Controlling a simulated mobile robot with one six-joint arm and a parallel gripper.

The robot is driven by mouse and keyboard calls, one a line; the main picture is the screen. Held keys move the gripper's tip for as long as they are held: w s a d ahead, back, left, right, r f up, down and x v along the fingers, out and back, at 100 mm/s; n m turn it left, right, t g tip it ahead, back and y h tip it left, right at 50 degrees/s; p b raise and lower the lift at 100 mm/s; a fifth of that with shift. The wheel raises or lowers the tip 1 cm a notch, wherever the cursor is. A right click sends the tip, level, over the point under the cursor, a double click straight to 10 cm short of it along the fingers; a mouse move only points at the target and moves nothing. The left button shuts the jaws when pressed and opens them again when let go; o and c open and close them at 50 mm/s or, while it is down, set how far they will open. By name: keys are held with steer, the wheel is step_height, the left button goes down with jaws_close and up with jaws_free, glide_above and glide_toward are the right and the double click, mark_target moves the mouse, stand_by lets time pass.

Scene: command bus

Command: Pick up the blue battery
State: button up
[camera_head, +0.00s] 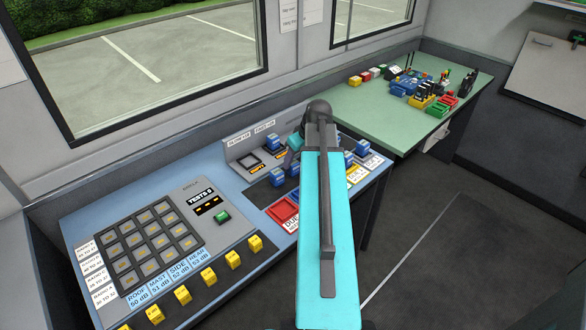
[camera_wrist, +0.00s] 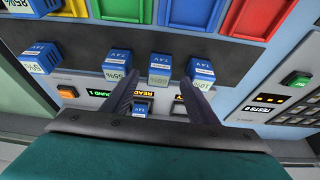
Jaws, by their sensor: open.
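Several blue batteries with white labels stand on the console in the head view, to the left (camera_head: 277,177) and right (camera_head: 362,148) of my arm. In the wrist view, a row of them crosses the picture: a far-left battery (camera_wrist: 40,58), a left battery (camera_wrist: 121,60), a middle battery (camera_wrist: 159,66) and a right battery (camera_wrist: 201,72). My gripper (camera_wrist: 159,84) is open, its fingertips just below the middle battery, which lies in line with the gap. Another blue battery (camera_wrist: 141,106) shows between the fingers, partly hidden. In the head view my arm hides the fingers.
The blue console (camera_head: 160,183) carries a keypad (camera_head: 147,243), a green button (camera_head: 222,216) and several yellow blocks (camera_head: 233,259). Coloured bins (camera_wrist: 191,13) line the top of the wrist view. A green table (camera_head: 385,118) with small items stands behind right. The floor (camera_head: 440,220) at right is clear.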

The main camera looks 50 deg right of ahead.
mark_target(293, 162)
stand_by(0.3)
steer(key=shift+p+x, duration=0.95)
steer(key=shift+x, duration=1.65)
steer(key=shift+d, duration=0.1)
steer(key=c, duration=1.2)
steer(key=shift+c, duration=0.2)
steer(key=shift+w+r, duration=0.1)
steer(key=shift+r, duration=0.15)
